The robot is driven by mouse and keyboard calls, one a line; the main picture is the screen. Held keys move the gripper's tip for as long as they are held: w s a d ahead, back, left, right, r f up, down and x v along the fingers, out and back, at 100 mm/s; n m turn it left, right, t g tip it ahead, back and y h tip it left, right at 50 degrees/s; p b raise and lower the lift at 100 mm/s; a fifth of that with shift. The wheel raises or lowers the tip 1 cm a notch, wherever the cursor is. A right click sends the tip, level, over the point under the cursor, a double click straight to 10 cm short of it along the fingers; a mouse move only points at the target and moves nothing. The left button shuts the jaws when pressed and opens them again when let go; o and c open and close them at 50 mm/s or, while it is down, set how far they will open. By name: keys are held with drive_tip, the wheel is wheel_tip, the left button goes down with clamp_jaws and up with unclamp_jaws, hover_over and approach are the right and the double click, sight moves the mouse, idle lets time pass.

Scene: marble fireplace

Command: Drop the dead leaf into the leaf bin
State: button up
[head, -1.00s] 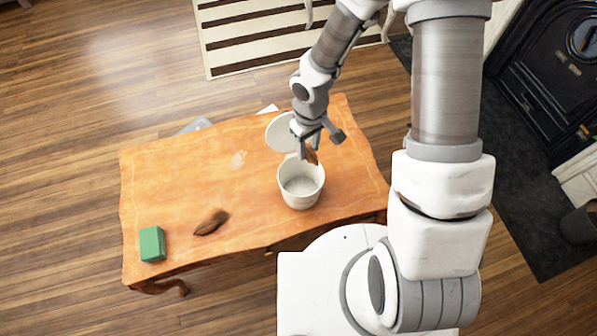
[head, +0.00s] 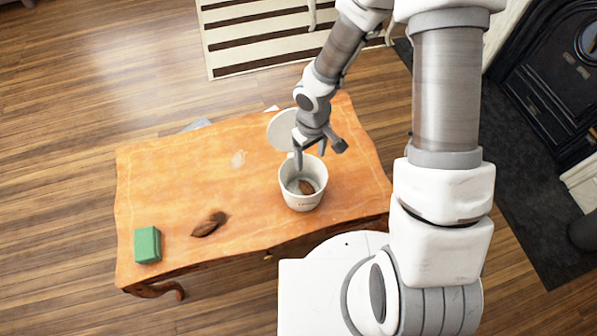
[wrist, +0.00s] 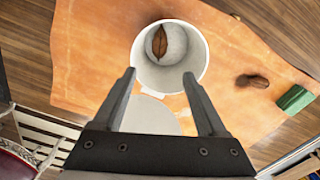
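A brown dead leaf (wrist: 159,42) lies inside the white leaf bin (head: 303,203), on its floor near the wall. The leaf also shows in the head view (head: 306,187). The bin stands upright on the wooden table, with its round lid (head: 283,129) open behind it. My gripper (head: 311,160) is over the bin's back rim, pointing down. In the wrist view my gripper (wrist: 158,80) has its fingers wide apart with nothing between them. A second brown leaf-like object (head: 209,224) lies on the table to the left.
A green block (head: 147,245) sits at the table's front left corner. A small pale mark or scrap (head: 238,158) is on the tabletop (head: 170,185). Much of the table's left and middle is clear. A dark fireplace (head: 555,80) stands at the right.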

wheel_tip(320, 180, up, 17)
drive_tip(key=p, duration=0.6)
drive_tip(key=shift+r, duration=0.2)
drive_tip(key=s+d+r+m+t+h+p, duration=0.15)
drive_tip(key=d+r, duration=0.25)
drive_tip(key=r, duration=0.5)
drive_tip(key=s+d+r+m+t+p, duration=0.2)
drive_tip(key=d+r, duration=0.2)
drive_tip(key=r, duration=0.5)
drive_tip(key=s+d+r+m+t+y+p, duration=0.1)
drive_tip(key=s+d+r+m+t+p, duration=0.1)
drive_tip(key=s+r, duration=0.7)
wheel_tip(320, 180, up, 2)
drive_tip(key=shift+d+r+m+p, duration=0.2)
drive_tip(key=shift+d+m+p, duration=0.25)
drive_tip(key=shift+m, duration=0.4)
drive_tip(key=shift+a+y, duration=0.1)
drive_tip(key=shift+y, duration=0.15)
